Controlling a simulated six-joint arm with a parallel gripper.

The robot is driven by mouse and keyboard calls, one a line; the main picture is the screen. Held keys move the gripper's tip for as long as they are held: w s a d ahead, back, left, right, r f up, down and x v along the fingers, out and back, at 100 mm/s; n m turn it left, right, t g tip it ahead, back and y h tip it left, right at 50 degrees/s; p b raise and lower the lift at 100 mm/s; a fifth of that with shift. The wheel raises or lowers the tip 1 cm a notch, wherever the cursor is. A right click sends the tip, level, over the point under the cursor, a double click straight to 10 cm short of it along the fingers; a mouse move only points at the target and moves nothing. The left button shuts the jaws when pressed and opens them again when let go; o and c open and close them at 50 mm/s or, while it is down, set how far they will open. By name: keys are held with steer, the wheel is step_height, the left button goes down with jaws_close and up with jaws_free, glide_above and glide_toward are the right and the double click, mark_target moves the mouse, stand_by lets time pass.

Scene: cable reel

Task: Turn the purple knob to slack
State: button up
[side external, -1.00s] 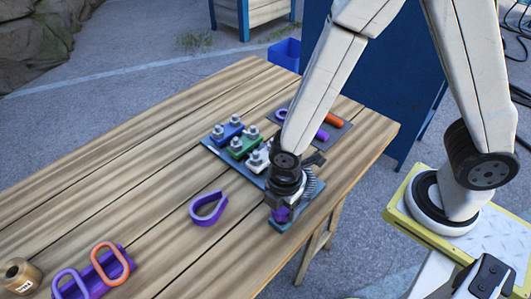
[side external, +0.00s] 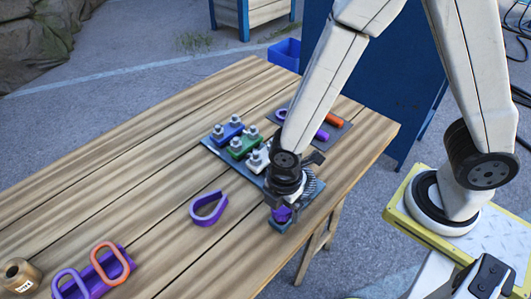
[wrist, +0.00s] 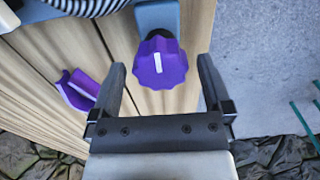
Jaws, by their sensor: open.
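The purple knob (wrist: 161,63) has a scalloped rim and a white line on its face. In the wrist view the line runs nearly straight up and down in the picture. In the side view the knob (side external: 281,214) shows at the near end of the dark plate, partly hidden by my gripper. My gripper (wrist: 160,72) is open, with one finger on each side of the knob and a gap on both sides. No label for slack is readable. In the side view my gripper (side external: 283,207) is directly over the knob.
The plate (side external: 213,145) also carries blue (side external: 226,132), green (side external: 243,146) and white (side external: 258,159) clamp blocks with bolts. A purple teardrop loop (side external: 208,208) lies left on the wooden table. A purple rack (side external: 107,268) with an orange ring (side external: 111,246) stands at the near left.

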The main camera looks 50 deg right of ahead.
steer(key=shift+r, duration=3.8)
steer(key=shift+d, duration=0.1)
steer(key=shift+w+d+r+m, duration=0.15)
steer(key=shift+w+d+m, duration=0.15)
steer(key=shift+d+m, duration=0.3)
steer(key=w+d+r+m+t, duration=0.2)
steer(key=d+m, duration=1.1)
steer(key=m, duration=0.4)
steer(key=shift+d+r+t, duration=0.3)
